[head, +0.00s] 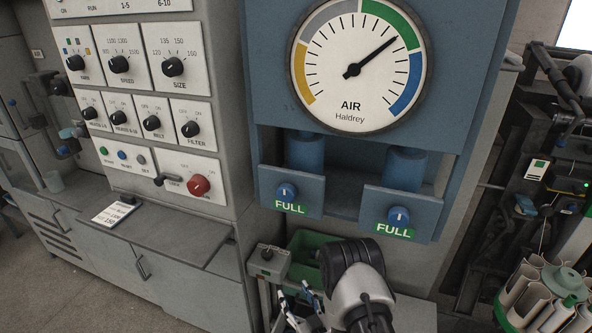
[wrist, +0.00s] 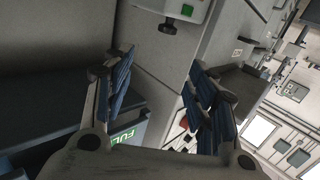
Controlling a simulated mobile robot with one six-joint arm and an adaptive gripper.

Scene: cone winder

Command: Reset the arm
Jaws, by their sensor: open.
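My gripper (head: 298,303) is at the bottom middle of the head view, below the blue air panel and beside a small grey box with a black knob (head: 266,262). My dark and silver wrist partly covers the view there. In the wrist view my gripper (wrist: 160,82) has its two blue-padded fingers wide apart with nothing between them. Part of a grey box with a dark knob (wrist: 168,27) shows beyond the fingertips. The lower part of my gripper is cut off in the head view.
A control cabinet with several knobs and a red knob (head: 199,185) stands left, above a grey ledge (head: 160,232). The air gauge (head: 358,68) points into green. Two drawers read FULL (head: 290,190). A green bin (head: 305,250) sits behind my wrist. Yarn tubes (head: 545,300) stand right.

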